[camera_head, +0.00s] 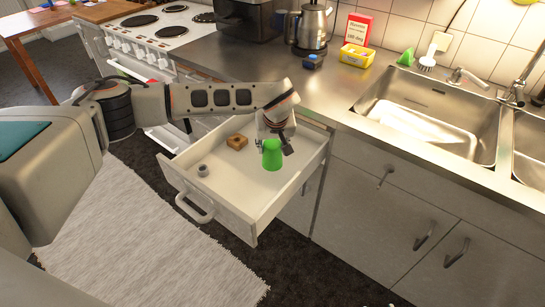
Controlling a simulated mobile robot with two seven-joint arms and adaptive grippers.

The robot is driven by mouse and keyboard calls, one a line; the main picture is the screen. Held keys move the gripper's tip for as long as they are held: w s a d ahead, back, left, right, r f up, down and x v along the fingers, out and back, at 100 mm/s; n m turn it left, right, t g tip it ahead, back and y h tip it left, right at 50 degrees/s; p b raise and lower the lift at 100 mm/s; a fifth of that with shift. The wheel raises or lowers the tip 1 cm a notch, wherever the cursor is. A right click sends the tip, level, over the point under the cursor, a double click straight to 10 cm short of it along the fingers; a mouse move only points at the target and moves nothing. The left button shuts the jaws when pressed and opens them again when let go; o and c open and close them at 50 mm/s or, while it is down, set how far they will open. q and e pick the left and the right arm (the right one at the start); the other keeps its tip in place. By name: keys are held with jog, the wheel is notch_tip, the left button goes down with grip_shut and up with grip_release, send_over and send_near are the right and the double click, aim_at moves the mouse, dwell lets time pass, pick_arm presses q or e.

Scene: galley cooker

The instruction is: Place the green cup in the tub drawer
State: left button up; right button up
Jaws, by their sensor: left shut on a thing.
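The green cup (272,155) is over the open drawer (225,202), towards its back right. My left gripper (274,143) is shut on the cup and reaches down to it from above. Whether the cup touches the drawer floor I cannot tell. The drawer is white, pulled out below the counter, with a handle on its front. A small brown wooden block (237,142) and a small grey round piece (203,170) lie in the drawer. My right gripper is not in view.
The steel counter (262,64) holds a kettle (309,27), a yellow box (357,55) and a small blue item (312,61). A sink (430,108) is at the right. The cooker (160,30) stands at the back left. Drawer space left of the cup is mostly clear.

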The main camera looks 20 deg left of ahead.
aim_at(272, 156)
pick_arm(q)
notch_tip(272, 156, down, 4)
jog(key=shift+f+b, duration=0.2)
jog(key=shift+b, duration=0.1)
jog(key=shift+f, duration=0.15)
jog(key=shift+f, duration=0.1)
jog(key=o, duration=1.1)
